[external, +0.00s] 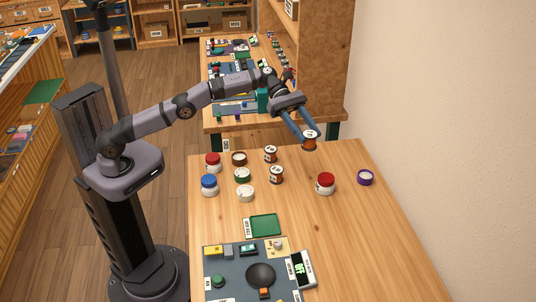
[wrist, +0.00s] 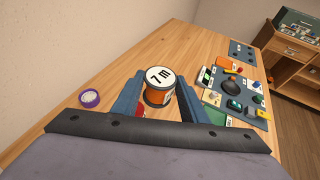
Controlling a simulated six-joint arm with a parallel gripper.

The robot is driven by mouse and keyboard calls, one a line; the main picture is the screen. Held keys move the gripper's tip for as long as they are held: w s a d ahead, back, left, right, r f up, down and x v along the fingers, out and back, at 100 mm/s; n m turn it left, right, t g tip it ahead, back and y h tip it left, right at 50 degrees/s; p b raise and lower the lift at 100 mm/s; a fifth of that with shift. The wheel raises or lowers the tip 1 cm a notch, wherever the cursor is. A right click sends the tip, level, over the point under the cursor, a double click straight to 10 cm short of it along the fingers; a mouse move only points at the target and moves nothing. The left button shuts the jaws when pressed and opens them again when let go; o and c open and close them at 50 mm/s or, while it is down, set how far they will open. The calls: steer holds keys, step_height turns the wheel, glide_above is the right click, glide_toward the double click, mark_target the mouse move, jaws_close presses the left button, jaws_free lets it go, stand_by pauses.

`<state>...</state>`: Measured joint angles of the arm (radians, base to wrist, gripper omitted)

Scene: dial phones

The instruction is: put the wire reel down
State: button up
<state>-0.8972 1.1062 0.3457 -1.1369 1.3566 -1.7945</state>
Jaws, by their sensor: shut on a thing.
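The wire reel (external: 311,140), copper-orange with a white, dark-rimmed top label, is between the two blue fingers of my gripper (external: 306,143). My gripper is shut on it and holds it near the far edge of the wooden table (external: 320,230), seemingly above the surface. In the wrist view the reel (wrist: 158,92) shows its label, with dark marks, facing the camera, between the fingertips of my gripper (wrist: 160,100). The underside of the reel and any gap to the table are hidden.
Two similar reels (external: 270,154) (external: 276,174) stand left of it among several lidded jars and rolls. A red-lidded jar (external: 326,184) and a purple roll (external: 365,177) stand nearer. A green tray (external: 265,225) and a dark mat (external: 235,290) with devices lie in front. The table's right side is clear.

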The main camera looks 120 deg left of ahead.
steer(key=w+d+r+m+h, duration=0.1)
steer(key=d+r, duration=0.1)
steer(key=d, duration=0.7)
steer(key=w+d+r+h, duration=0.1)
steer(key=w+d+r, duration=0.15)
steer(key=d, duration=0.65)
steer(key=shift+s+a+f+n+t+y+b, duration=0.15)
steer(key=shift+s+a+f+n+y, duration=0.5)
steer(key=shift+f, duration=3.15)
steer(key=shift+s+a+f+n+t+y+b, duration=0.15)
steer(key=shift+s+a+f+n+y, duration=0.45)
steer(key=shift+f, duration=3.15)
steer(key=shift+s+a+f+n+t+y+b, duration=0.1)
steer(key=shift+s+a+f+n+t+y, duration=0.5)
steer(key=shift+f, duration=3.2)
steer(key=shift+w+a+f+m+g+y, duration=0.1)
steer(key=shift+w+f+m+g+y, duration=0.15)
steer(key=shift+g+y, duration=0.15)
steer(key=o, duration=1.1)
steer(key=shift+r, duration=0.1)
